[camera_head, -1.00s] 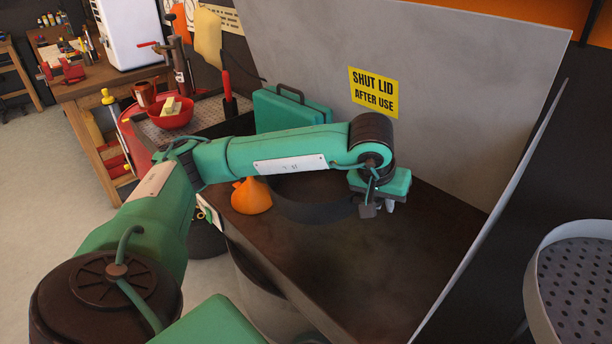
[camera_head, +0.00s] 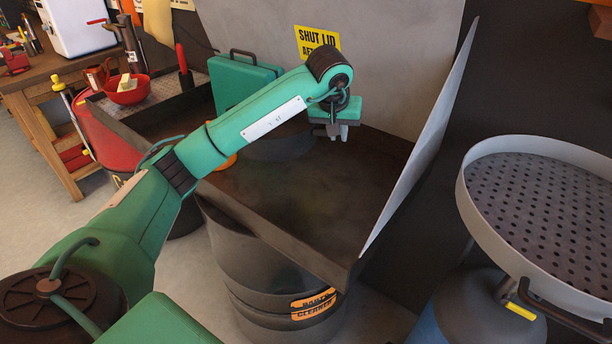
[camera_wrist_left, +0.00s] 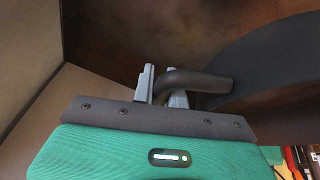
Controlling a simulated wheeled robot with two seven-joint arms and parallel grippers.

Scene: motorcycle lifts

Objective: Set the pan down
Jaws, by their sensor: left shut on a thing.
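A dark round pan (camera_head: 284,146) is in or just above the brown basin (camera_head: 290,205) of the parts washer, towards its back. My left forearm hides part of it. My left gripper (camera_head: 338,136) is at the pan's right side. In the left wrist view the gripper (camera_wrist_left: 163,85) is shut on the pan's dark handle (camera_wrist_left: 208,82), and the pan's body (camera_wrist_left: 275,65) reaches off to the right. I cannot tell whether the pan's underside touches the basin floor. My right gripper is not in view.
An orange funnel (camera_head: 224,160) is left of the pan, mostly behind my arm. A green case (camera_head: 240,82) stands at the basin's back left. The raised grey lid (camera_head: 400,60) and side panel (camera_head: 425,130) bound the basin. The basin's front is bare.

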